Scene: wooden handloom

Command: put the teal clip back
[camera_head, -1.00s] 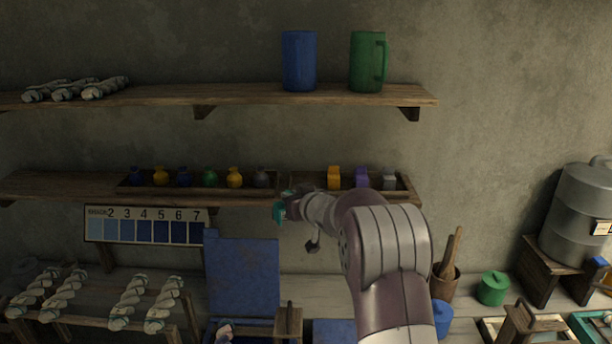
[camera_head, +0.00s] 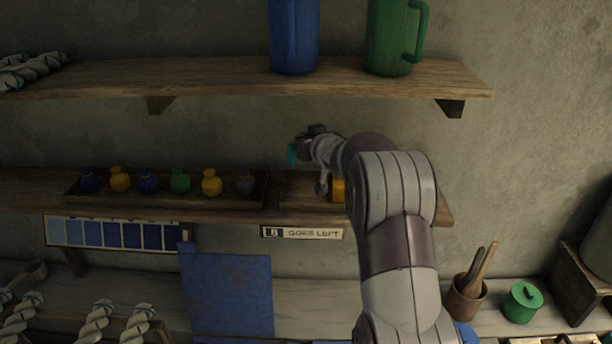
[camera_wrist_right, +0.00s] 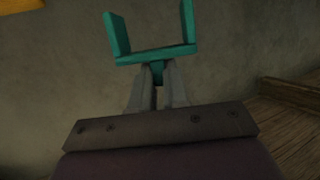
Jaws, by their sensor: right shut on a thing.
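The teal clip (camera_wrist_right: 156,54) is held in my right gripper (camera_wrist_right: 163,84). In the right wrist view it is a U shape with two prongs pointing away from the fingers, which are shut on its short stem. In the head view the clip (camera_head: 292,154) shows as a small teal piece at the tip of my right gripper (camera_head: 301,148), above the lower shelf (camera_head: 225,212). A wooden tray (camera_head: 300,184) on that shelf lies below it, with a yellow clip (camera_head: 338,190) standing in it. My arm hides the tray's right part. My left gripper is not in view.
A tray of several small jars (camera_head: 180,181) stands on the shelf to the left. The upper shelf (camera_head: 240,80) overhangs, carrying a blue mug (camera_head: 294,36) and a green mug (camera_head: 392,36).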

